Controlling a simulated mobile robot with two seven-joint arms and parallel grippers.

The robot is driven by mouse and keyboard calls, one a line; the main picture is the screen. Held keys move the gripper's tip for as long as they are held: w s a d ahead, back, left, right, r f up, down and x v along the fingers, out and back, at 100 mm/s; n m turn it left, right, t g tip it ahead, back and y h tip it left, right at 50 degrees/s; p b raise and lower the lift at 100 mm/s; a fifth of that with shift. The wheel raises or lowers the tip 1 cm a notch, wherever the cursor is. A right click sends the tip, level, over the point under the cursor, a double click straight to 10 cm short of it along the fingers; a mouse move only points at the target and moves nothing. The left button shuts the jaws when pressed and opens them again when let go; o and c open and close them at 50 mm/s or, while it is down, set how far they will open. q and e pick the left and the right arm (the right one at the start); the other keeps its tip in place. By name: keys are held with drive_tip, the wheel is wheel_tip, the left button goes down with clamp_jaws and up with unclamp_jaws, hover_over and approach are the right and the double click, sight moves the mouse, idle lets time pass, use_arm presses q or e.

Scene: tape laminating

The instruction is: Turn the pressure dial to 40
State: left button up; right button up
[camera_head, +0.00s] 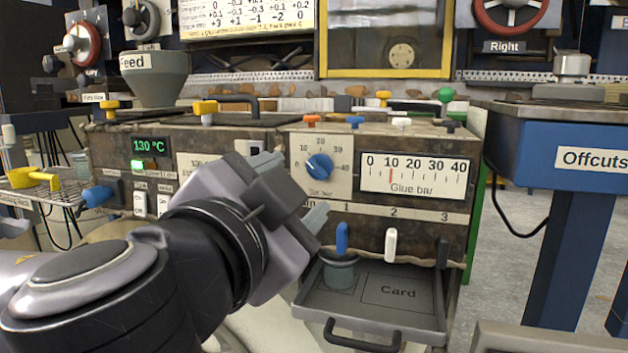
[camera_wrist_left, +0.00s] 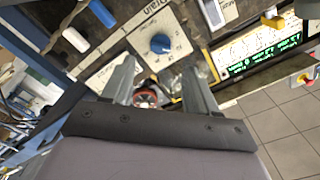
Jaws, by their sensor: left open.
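The pressure dial is a blue round knob (camera_head: 320,167) on a pale plate marked 0 to 40, on the front of the worn brown machine. Its exact pointer setting is too small to read surely. Right of it, the "Glue bar" gauge (camera_head: 414,175) has its red needle near 10. My left gripper (camera_head: 290,188) is open, with its fingers just in front of and to the left of the dial. In the left wrist view, the knob (camera_wrist_left: 160,43) lies beyond the gap between the open fingertips (camera_wrist_left: 158,84), apparently untouched. My right gripper is not in view.
Below the gauge hang a blue lever (camera_head: 342,238), a white lever (camera_head: 390,245) and a dark one. An open "Card" drawer (camera_head: 370,318) juts out beneath. A green temperature display (camera_head: 151,145) reads 130 °C.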

sight(315, 171)
use_arm(q)
drive_tip(key=shift+x, duration=3.55)
drive_tip(key=c, duration=1)
drive_tip(key=shift+c, duration=0.2)
